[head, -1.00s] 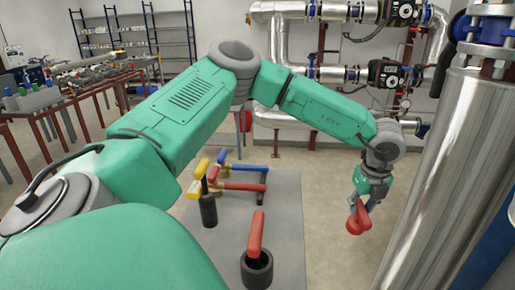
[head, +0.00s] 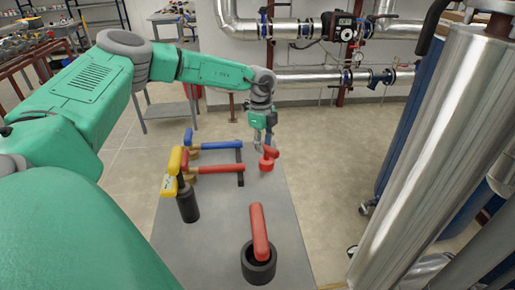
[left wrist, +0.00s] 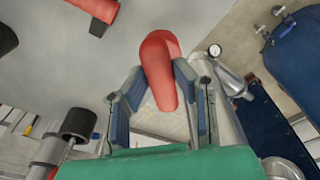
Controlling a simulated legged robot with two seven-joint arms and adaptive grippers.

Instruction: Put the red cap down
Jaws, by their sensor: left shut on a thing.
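The red cap (head: 267,163) hangs in my left gripper (head: 262,148), over the far right part of the grey table (head: 215,245). In the left wrist view, the red cap (left wrist: 160,62) has a rounded handle shape and sits between the two fingers of the left gripper (left wrist: 160,82), which are shut on it. The grey tabletop (left wrist: 75,75) shows behind it there. I cannot tell whether the cap touches the table. My right gripper is not in view.
A red-handled piece in a black ring (head: 258,262) stands at the table's front. A yellow-handled black tool (head: 187,205), a red-handled bar (head: 220,168) and a blue-handled bar (head: 217,145) are left of the cap. A big steel cylinder (head: 425,160) stands at the right.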

